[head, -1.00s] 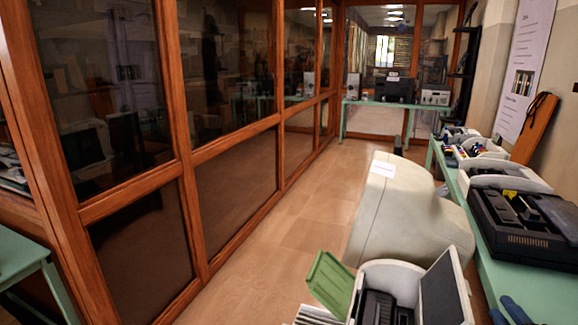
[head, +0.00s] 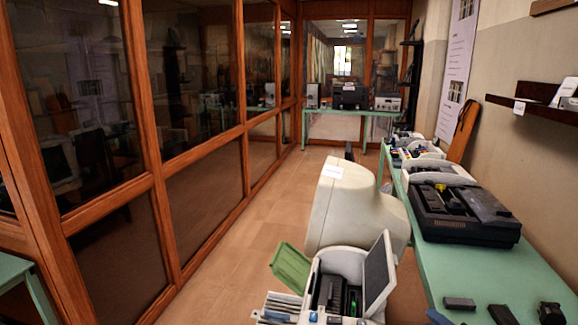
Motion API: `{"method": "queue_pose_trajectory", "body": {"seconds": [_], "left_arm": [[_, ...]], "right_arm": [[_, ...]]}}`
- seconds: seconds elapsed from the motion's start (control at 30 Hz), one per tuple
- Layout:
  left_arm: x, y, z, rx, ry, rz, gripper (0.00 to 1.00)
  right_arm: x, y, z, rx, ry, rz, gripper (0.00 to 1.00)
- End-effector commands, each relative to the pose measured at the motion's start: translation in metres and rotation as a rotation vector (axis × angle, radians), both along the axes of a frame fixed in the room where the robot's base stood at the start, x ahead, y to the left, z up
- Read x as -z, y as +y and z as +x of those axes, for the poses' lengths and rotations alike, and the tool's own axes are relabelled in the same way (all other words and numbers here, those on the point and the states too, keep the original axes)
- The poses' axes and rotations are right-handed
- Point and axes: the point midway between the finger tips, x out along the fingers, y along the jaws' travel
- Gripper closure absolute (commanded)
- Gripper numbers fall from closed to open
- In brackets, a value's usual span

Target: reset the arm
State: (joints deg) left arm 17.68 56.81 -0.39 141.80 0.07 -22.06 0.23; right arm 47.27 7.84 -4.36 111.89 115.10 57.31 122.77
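Neither of my grippers shows in the head view, and I cannot make out any part of my arms. Whether the grippers are open, shut or holding something is hidden from me.
A large beige casing (head: 350,212) and an open pale device with a green flap (head: 291,268) stand in front. A long green table (head: 460,265) runs along the right, bearing a black device (head: 462,212) and small dark blocks (head: 459,303). Wood-framed glass (head: 195,85) lines the left. Floor (head: 240,235) between is clear.

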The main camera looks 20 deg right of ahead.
Motion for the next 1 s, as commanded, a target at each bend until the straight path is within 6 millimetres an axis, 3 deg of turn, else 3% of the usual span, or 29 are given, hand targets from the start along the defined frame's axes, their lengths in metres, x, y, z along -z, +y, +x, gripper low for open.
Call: {"method": "queue_pose_trajectory", "body": {"seconds": [0.1,0.23,0.37,0.47,0.57,0.63,0.77,0.8,0.9,1.0], "left_arm": [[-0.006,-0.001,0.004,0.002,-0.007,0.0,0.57],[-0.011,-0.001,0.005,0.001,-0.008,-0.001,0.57],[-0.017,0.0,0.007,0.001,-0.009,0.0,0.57],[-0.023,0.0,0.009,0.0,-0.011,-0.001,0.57],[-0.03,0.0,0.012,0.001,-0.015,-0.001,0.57],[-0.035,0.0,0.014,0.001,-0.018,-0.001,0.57],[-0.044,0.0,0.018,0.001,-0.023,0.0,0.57],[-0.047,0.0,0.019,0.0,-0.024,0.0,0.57],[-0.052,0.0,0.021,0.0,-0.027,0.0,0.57],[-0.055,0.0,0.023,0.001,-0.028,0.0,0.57]], "right_arm": [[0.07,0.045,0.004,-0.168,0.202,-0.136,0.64],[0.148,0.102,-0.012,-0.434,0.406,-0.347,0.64],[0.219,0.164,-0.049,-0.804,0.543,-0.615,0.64],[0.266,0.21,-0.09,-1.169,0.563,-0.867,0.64],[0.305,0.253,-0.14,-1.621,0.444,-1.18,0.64],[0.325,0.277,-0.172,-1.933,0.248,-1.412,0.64],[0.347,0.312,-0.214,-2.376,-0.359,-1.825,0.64],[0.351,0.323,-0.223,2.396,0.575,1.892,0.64],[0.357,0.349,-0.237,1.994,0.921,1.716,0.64],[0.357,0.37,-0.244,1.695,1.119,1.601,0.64]]}}
